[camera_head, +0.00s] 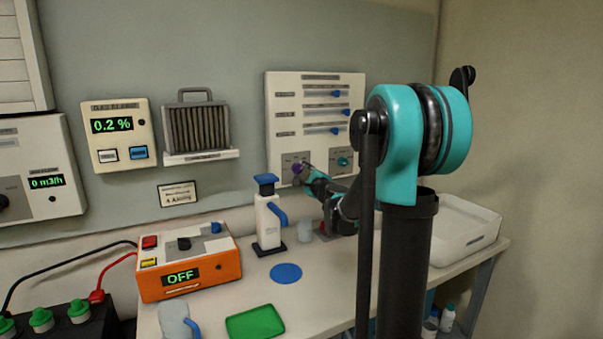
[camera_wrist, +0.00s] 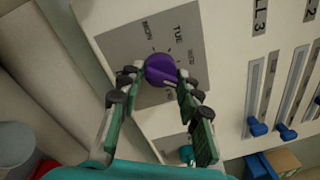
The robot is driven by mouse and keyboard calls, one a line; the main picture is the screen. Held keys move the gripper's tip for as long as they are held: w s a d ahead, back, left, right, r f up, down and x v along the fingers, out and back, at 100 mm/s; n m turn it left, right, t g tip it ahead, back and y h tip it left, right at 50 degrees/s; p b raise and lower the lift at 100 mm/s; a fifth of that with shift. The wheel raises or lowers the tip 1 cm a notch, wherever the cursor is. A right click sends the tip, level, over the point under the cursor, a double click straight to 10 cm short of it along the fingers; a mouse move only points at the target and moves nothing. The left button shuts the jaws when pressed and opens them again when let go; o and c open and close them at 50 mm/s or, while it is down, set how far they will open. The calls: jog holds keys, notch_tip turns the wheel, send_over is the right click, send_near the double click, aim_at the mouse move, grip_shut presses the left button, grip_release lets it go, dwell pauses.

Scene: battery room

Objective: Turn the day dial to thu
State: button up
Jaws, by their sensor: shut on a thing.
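The day dial is a purple knob (camera_wrist: 160,69) on a grey plate (camera_wrist: 146,38) in the wrist view. I read MON, TUE and WED around it; the label below is partly hidden and unclear. I cannot tell which day the dial points to. My gripper (camera_wrist: 157,84) is shut on the dial, with one finger at each side. In the head view my gripper (camera_head: 305,173) reaches the lower left of the white wall panel (camera_head: 282,92), at the small purple dial (camera_head: 296,168).
A teal knob (camera_head: 344,161) is right of the dial on the same panel. Blue sliders (camera_head: 335,93) are above. A white tray (camera_head: 466,245) is at the right.

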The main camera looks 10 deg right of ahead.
jog(key=shift+s+m, duration=0.1)
jog(key=shift+m, duration=0.4)
jog(key=shift+f, duration=0.1)
jog(key=o, duration=1.1)
jog(key=shift+o, duration=0.2)
jog(key=v, duration=1.2)
